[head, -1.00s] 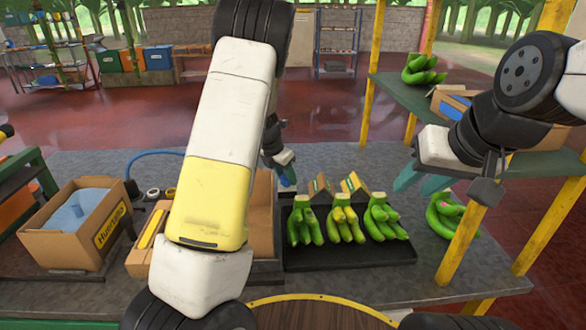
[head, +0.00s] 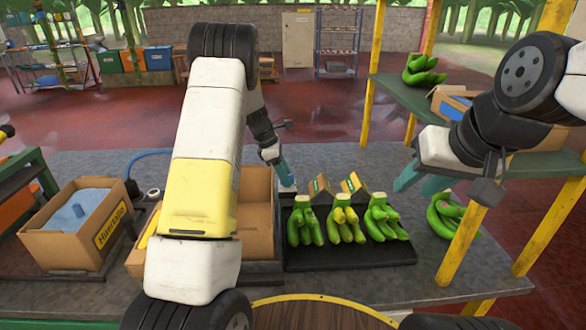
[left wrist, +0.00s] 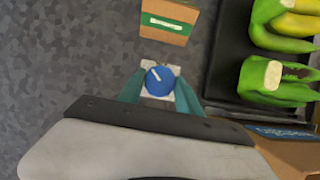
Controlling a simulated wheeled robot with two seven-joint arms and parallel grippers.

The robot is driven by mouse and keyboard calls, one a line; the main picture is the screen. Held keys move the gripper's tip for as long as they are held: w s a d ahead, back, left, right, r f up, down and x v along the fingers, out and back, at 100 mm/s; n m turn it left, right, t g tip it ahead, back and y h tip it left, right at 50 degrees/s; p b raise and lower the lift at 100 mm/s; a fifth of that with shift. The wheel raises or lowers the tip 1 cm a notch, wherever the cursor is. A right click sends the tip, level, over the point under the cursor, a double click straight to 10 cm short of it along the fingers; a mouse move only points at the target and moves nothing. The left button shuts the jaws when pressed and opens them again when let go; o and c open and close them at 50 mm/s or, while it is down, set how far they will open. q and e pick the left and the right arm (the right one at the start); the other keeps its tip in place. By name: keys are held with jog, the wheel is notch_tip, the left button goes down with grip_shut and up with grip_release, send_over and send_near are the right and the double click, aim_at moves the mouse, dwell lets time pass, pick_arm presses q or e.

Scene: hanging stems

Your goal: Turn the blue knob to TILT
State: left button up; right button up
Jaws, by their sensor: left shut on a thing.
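The blue knob (left wrist: 159,80) sits on a small white plate (left wrist: 146,93) and bears a white pointer line slanting toward the upper left in the left wrist view. My left gripper (left wrist: 160,90) has one teal finger on each side of the knob and is shut on it. In the head view my left gripper (head: 286,176) reaches down behind the banana tray, and the knob is mostly hidden there. My right gripper (head: 421,182) hangs at the right, its teal fingers apart and nothing visible between them. I cannot read any TILT mark.
A box-like block with a green label (left wrist: 167,22) stands just beyond the knob. A black tray (head: 350,252) with green banana bunches lies close by. An open carton (head: 257,215) and a Huertalia box (head: 65,245) stand left. A yellow post (head: 462,240) rises at right.

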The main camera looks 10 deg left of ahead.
pick_arm(q)
jog(key=m, duration=0.2)
jog(key=m+g, duration=0.1)
jog(key=m, duration=0.1)
jog(key=shift+w+m+g, duration=0.2)
jog(key=shift+m+g, duration=0.1)
jog(key=shift+m+g+y, duration=0.4)
jog(key=shift+m+g, duration=0.3)
jog(key=shift+m, duration=1.3)
jog(key=o, duration=1.4)
jog(key=shift+c, duration=0.2)
jog(key=v, duration=0.7)
jog(key=shift+w+r, duration=0.2)
jog(key=shift+r, duration=0.1)
jog(key=shift+a, duration=0.15)
